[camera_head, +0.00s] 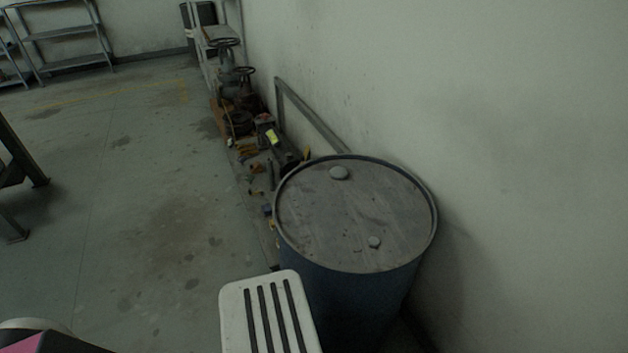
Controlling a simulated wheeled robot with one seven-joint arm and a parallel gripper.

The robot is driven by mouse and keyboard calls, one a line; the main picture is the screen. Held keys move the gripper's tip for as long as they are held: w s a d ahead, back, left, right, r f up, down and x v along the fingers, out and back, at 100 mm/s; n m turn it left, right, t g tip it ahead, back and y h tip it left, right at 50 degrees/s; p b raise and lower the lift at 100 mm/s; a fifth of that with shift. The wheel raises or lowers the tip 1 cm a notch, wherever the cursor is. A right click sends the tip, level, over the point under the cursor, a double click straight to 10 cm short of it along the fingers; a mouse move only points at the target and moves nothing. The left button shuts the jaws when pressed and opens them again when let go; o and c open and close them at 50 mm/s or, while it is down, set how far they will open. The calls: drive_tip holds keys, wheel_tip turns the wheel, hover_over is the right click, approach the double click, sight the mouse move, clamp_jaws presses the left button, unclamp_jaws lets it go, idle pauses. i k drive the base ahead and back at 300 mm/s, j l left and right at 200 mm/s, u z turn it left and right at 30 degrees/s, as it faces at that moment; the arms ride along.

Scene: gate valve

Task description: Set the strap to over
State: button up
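I cannot make out a strap in this view. Gate valves with round handwheels stand far off along the wall, one dark (244,84) and one greyer behind it (225,60). They are small here, and I cannot tell whether anything lies over them. My gripper is not in view.
A blue drum (352,300) with a grey lid stands close by against the right wall. A white slotted panel (268,318) is at its left. A bent pipe rail (312,115) and scattered parts (262,180) line the wall. Shelves (62,33) stand far left. The middle floor is clear.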

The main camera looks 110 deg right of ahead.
sight(307, 149)
drive_tip(key=z, duration=4.05)
drive_tip(key=i+j+z, duration=0.1)
drive_tip(key=j, duration=0.2)
drive_tip(key=i+j, duration=0.1)
drive_tip(key=j, duration=0.2)
drive_tip(key=j+z, duration=0.15)
drive_tip(key=j, duration=0.15)
drive_tip(key=i+j+z, duration=0.4)
drive_tip(key=j, duration=0.35)
drive_tip(key=i+j+z, duration=0.2)
drive_tip(key=j, duration=0.2)
drive_tip(key=i+j+z, duration=0.2)
drive_tip(key=j, duration=0.25)
drive_tip(key=i+j+z, duration=0.2)
drive_tip(key=j, duration=0.25)
drive_tip(key=j+z, duration=0.25)
drive_tip(key=j, duration=0.2)
drive_tip(key=j+z, duration=0.2)
drive_tip(key=j, duration=0.3)
